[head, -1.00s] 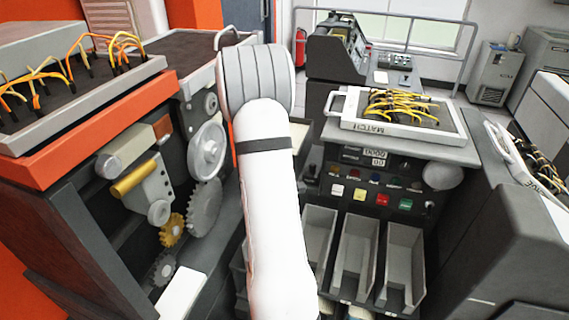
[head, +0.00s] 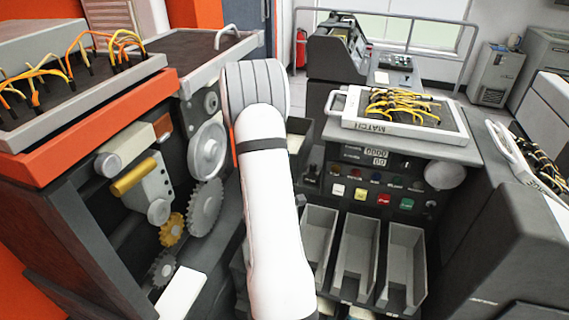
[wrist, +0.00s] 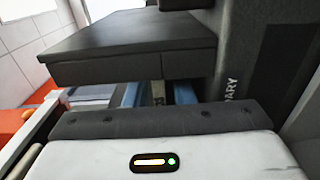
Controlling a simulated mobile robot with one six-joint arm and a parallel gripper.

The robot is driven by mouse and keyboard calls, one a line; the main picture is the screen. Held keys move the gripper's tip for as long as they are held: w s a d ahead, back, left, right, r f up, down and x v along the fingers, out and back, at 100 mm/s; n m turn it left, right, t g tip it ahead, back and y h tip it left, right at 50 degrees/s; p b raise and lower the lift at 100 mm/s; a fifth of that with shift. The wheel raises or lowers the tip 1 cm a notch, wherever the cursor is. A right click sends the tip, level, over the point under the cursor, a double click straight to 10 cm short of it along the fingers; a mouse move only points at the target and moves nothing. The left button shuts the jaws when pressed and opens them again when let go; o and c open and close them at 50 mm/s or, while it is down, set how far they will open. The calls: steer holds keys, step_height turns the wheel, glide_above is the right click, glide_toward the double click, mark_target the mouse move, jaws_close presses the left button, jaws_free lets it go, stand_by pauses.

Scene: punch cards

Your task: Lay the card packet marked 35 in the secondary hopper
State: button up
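In the wrist view, my gripper (wrist: 159,94) reaches forward from its white body, with a blue finger on each side. A narrow pale thing with dark digits, apparently the card packet (wrist: 158,92), shows between the fingers. Only the first digit, a 3, reads clearly. The fingers seem closed on it, though a dark box-like part (wrist: 130,45) hides their far ends. A dark panel (wrist: 262,85) at the right carries white letters ending in "ARY", which fits the secondary hopper. In the head view my arm hides the gripper and packet.
In the head view, the open geared machine (head: 190,195) stands left of my arm. Grey open bins (head: 405,265) are at right, below a button panel (head: 375,185). A white-framed plugboard (head: 405,112) with yellow wires lies above. A railing runs behind.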

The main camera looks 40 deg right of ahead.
steer(key=shift+o, duration=0.8)
steer(key=shift+r, duration=0.2)
steer(key=p+v, duration=0.3)
steer(key=v, duration=0.6)
steer(key=shift+a+r, duration=0.2)
steer(key=shift+a, duration=0.1)
